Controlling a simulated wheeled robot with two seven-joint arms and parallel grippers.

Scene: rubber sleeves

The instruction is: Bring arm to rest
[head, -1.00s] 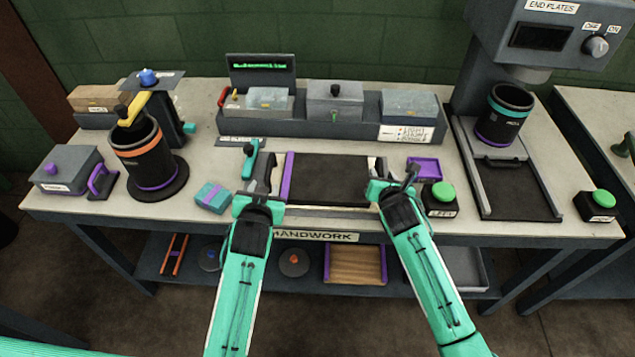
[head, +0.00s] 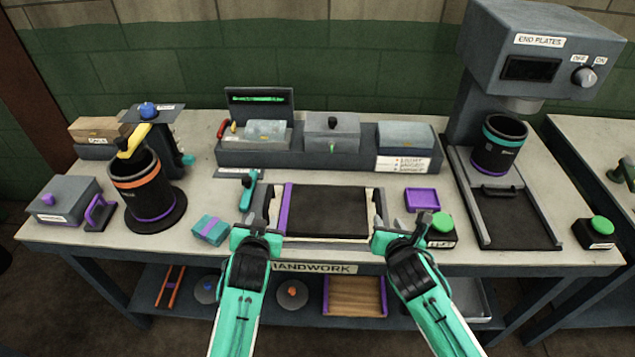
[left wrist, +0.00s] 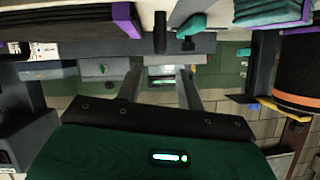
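My left gripper (head: 258,217) is at the front edge of the workbench, left of the dark mat with a purple left border (head: 328,212). Its two fingers stand apart with nothing between them, and both show in the left wrist view (left wrist: 160,88). My right gripper (head: 399,222) is at the front edge, right of the mat and left of a green push button (head: 442,222). Its fingers look spread and empty. Both teal forearms reach in from the bottom of the head view.
A teal-purple block (head: 210,230) and a teal-handled tool (head: 249,188) lie near my left gripper. A purple tray (head: 422,198) is behind the green button. A black cup with an orange band (head: 140,185) stands left. A press (head: 540,60) with another cup (head: 499,145) stands right.

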